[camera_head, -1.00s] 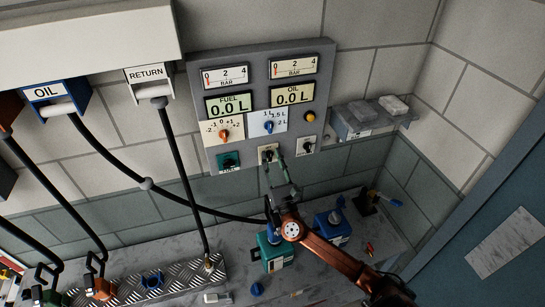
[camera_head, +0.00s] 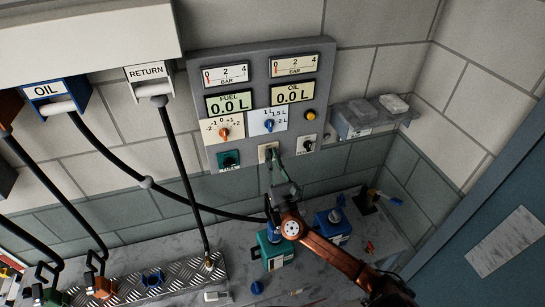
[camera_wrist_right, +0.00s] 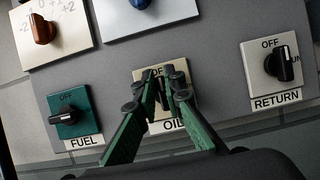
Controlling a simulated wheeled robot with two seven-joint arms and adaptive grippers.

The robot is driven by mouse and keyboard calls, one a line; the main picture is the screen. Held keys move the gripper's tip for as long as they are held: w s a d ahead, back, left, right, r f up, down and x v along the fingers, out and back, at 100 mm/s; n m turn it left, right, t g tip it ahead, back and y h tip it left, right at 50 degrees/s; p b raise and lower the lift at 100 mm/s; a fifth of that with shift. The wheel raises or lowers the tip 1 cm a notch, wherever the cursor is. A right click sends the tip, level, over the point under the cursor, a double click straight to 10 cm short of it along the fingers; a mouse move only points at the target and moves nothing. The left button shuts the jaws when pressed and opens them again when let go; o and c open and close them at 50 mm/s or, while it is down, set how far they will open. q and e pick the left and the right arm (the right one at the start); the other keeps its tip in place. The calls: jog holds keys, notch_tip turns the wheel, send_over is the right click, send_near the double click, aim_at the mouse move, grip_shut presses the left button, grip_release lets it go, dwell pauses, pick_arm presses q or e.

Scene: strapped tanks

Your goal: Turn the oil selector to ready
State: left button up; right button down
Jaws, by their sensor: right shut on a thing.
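The oil selector's cream plate (camera_wrist_right: 150,76) is in the middle of the right wrist view, with the label OIL below it. It also shows low on the panel in the head view (camera_head: 263,150). My right gripper (camera_wrist_right: 165,88) has its two green fingers closed around the selector's dark knob. The fingers hide most of the knob and part of the plate's lettering, so its pointing direction cannot be read. In the head view the right gripper (camera_head: 270,157) reaches up to the panel from below. My left gripper is not in view.
The green fuel selector (camera_wrist_right: 69,112) is left of the oil selector, and the return selector (camera_wrist_right: 282,66) is right. The grey panel (camera_head: 252,68) carries gauges and displays reading 0.0 L. Teal (camera_head: 276,252) and blue (camera_head: 333,228) containers stand on the bench below my arm.

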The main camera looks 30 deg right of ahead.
jog(key=shift+m, duration=0.4)
jog(key=m+h, duration=0.1)
jog(key=m, duration=0.1)
jog(key=m+g+h+b, duration=0.1)
jog(key=m, duration=0.2)
jog(key=m+g+h+b, duration=0.1)
jog(key=m+h, duration=0.1)
jog(key=m, duration=0.1)
jog(key=shift+s+d+f, duration=0.1)
jog(key=shift+d, duration=0.15)
jog(key=m+g+h, duration=0.1)
jog(key=m, duration=0.2)
jog(key=shift+d+m, duration=0.1)
jog(key=shift+m, duration=0.3)
jog(key=shift+d+f+m+g+p, duration=0.15)
jog(key=shift+m+g+p, duration=0.5)
jog(key=shift+m, duration=1)
jog(key=shift+f+m+g+p, duration=0.1)
jog(key=shift+m+g+p, duration=0.5)
jog(key=shift+m, duration=1)
jog(key=shift+d+f+m+g+p, duration=0.15)
jog(key=shift+m+g+p, duration=0.25)
jog(key=shift+m+g, duration=0.85)
jog(key=shift+a+f+m+t, duration=0.1)
jog(key=shift+m+t, duration=0.3)
jog(key=shift+m, duration=0.1)
